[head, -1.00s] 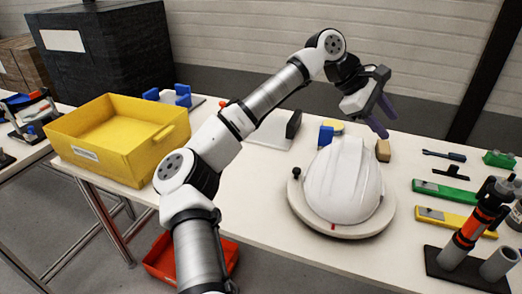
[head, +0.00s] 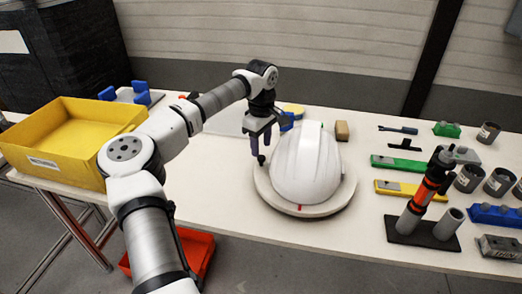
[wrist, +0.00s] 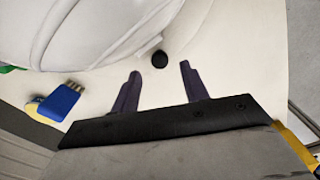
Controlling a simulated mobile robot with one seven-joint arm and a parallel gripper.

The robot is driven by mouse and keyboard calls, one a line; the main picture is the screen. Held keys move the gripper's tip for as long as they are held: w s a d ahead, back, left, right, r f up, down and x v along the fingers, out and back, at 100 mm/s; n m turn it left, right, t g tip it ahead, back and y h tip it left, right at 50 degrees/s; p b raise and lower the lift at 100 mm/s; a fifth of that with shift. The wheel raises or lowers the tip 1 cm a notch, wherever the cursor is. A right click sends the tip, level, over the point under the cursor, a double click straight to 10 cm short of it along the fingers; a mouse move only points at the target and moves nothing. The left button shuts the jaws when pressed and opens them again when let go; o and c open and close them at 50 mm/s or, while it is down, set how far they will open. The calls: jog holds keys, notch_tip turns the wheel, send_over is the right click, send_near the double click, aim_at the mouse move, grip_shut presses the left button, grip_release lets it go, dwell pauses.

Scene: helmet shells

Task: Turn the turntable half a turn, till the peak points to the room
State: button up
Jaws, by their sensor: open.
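The white helmet shell (head: 307,165) sits on the round pale turntable (head: 330,208), which has a red mark on its front rim. Which way the peak points is hard to tell. A black knob (head: 261,160) stands at the turntable's left edge. My gripper (head: 261,152) points down over the knob, open, with its dark purple fingers near it. In the wrist view the knob (wrist: 159,59) shows between and slightly beyond the open fingertips (wrist: 160,70). The fingers do not clearly touch it. The helmet (wrist: 90,30) fills the upper left there.
A blue-handled brush (wrist: 60,103) and a tan block (head: 342,131) lie behind the turntable. Green (head: 398,164) and yellow (head: 408,190) tools and a dark stand (head: 425,234) lie right. A yellow bin (head: 70,135) is left. The table between bin and turntable is clear.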

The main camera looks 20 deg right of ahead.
aim_at(261, 156)
jog(key=shift+f+p, duration=0.3)
jog(key=shift+f, duration=1.7)
grip_shut()
